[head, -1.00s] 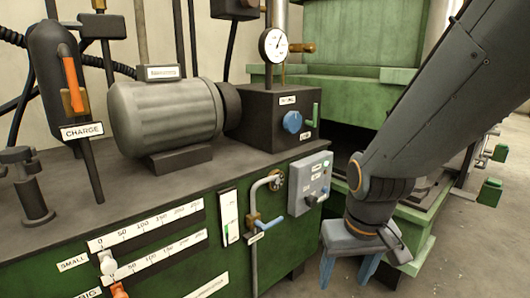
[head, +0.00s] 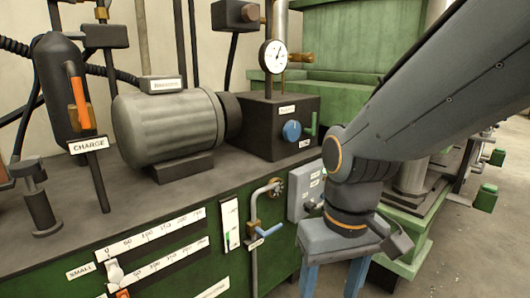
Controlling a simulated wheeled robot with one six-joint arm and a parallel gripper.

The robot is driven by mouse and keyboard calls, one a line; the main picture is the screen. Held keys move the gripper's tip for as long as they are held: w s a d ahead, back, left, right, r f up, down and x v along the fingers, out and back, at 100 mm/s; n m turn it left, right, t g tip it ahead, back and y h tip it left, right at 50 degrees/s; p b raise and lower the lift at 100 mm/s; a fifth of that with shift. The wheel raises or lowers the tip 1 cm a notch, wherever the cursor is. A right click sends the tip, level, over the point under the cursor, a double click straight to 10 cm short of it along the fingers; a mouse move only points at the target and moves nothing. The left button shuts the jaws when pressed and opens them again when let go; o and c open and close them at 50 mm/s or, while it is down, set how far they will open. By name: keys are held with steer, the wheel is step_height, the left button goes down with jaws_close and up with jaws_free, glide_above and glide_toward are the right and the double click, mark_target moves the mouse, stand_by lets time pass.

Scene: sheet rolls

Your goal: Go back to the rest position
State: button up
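My gripper (head: 334,282) is at the lower right of the head view, at the end of my dark arm, and points down. Its two blue fingers stand apart with nothing seen between them. The fingertips run off the bottom edge of the frame. The gripper hangs in front of the green cabinet, to the right of the valve pipe with the blue handle (head: 270,230). My arm covers part of the grey control box (head: 300,203).
A green cabinet (head: 185,270) carries a grey motor (head: 168,130), a black block (head: 272,125) with a gauge (head: 273,56), and a black cylinder labelled CHARGE (head: 60,90). A green press (head: 350,45) stands behind.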

steer(key=d+r+m+p, duration=0.2)
steer(key=d+r+p, duration=0.6)
steer(key=p, duration=0.8)
steer(key=shift+s+d+r+m+h, duration=0.3)
steer(key=shift+r+m, duration=0.1)
steer(key=shift+r, duration=0.4)
